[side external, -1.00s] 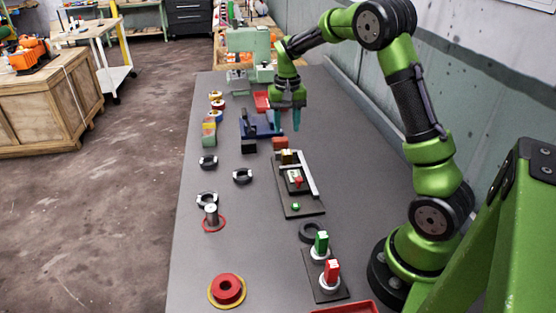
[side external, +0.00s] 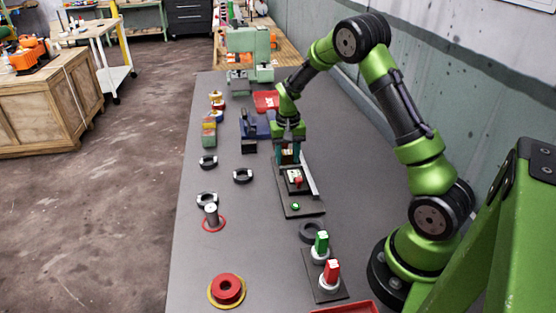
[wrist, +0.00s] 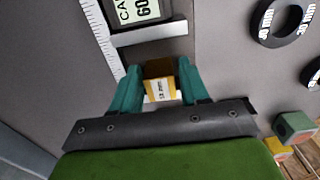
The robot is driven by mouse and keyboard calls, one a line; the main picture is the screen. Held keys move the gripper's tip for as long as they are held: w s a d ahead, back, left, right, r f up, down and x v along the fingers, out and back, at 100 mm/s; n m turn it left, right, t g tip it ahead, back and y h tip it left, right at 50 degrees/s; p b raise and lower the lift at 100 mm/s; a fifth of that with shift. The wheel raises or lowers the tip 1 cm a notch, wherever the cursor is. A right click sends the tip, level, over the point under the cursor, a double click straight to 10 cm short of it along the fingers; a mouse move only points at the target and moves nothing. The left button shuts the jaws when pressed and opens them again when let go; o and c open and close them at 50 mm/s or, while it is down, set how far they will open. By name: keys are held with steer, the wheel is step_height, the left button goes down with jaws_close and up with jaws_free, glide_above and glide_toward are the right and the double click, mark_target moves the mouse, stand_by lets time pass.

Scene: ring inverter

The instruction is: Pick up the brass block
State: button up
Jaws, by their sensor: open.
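The brass block (wrist: 160,88) sits between my gripper's two teal fingers in the wrist view. It has a brown-gold side and a pale label with small print. My gripper (wrist: 157,78) is open, with one finger on each side of the block; whether either finger touches it I cannot tell. In the side external view my gripper (side external: 289,160) is low over the far end of the black measuring fixture (side external: 300,208), and its fingers largely hide the block there.
The fixture's white ruler (wrist: 98,25) and labelled display (wrist: 135,12) lie just beyond the block. Black rings (wrist: 285,20) are to the right in the wrist view. Green and red blocks on posts (side external: 321,243) stand nearer the camera.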

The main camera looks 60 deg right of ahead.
steer(key=shift+c, duration=0.3)
jaws_close()
steer(key=shift+r, duration=0.1)
